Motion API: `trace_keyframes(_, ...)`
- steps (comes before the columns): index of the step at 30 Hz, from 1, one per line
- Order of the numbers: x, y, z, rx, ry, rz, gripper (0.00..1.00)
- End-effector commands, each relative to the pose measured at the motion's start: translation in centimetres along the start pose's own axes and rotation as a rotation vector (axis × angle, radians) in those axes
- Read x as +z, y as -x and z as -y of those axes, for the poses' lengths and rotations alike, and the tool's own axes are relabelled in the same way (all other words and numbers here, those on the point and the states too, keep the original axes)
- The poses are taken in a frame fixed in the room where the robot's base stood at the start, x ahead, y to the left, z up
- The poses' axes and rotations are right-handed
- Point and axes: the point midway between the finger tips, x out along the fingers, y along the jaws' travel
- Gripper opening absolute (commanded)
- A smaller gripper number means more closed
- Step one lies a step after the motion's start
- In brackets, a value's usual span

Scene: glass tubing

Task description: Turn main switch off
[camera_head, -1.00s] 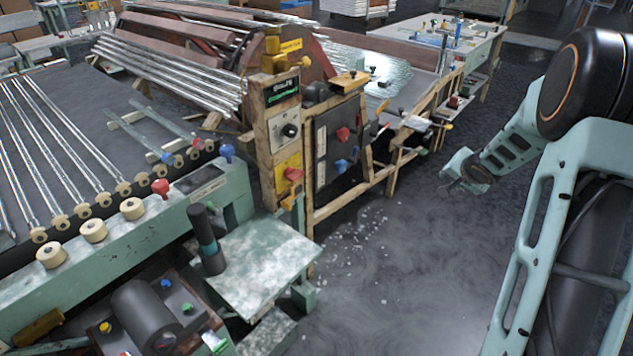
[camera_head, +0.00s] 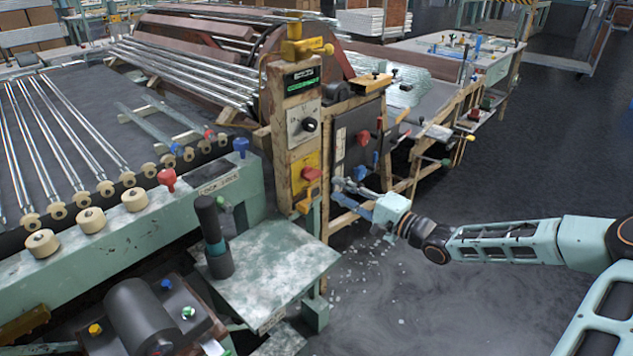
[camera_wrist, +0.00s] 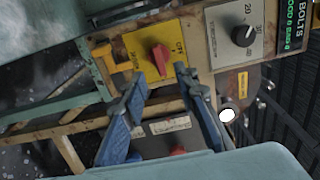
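The main switch, a red rotary knob (camera_head: 311,174) on a yellow plate, sits low on the front of the wooden control post. In the wrist view the red knob (camera_wrist: 160,58) shows just beyond the fingertips, on its yellow plate (camera_wrist: 148,45) with dark lettering. My gripper (camera_head: 346,192) is to the right of the post, close to the switch. In the wrist view my gripper (camera_wrist: 158,80) has its two blue fingers spread apart, with nothing held between them. The fingers appear apart from the knob.
A black dial (camera_head: 309,125) is above the switch on the same post. A dark panel (camera_head: 355,140) with red and blue knobs stands right of the post. A green machine table (camera_head: 270,255) is below left. The floor to the right is open.

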Motion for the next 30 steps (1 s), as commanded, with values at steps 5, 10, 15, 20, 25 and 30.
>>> trace_keyframes(5,0.1,-3.7,-0.2,-0.001,-0.001,0.002,0.28)
trace_keyframes(10,0.0,-6.5,-0.2,0.001,0.0,0.0,0.28)
trace_keyframes(15,0.0,-8.1,-0.2,0.003,0.001,0.0,0.28)
trace_keyframes(20,0.0,-8.6,-0.1,0.003,0.0,-0.001,0.28)
trace_keyframes(25,0.0,-8.6,-0.1,0.003,0.001,-0.001,0.28)
trace_keyframes(30,0.0,-8.5,-0.1,0.004,0.001,-0.001,0.11)
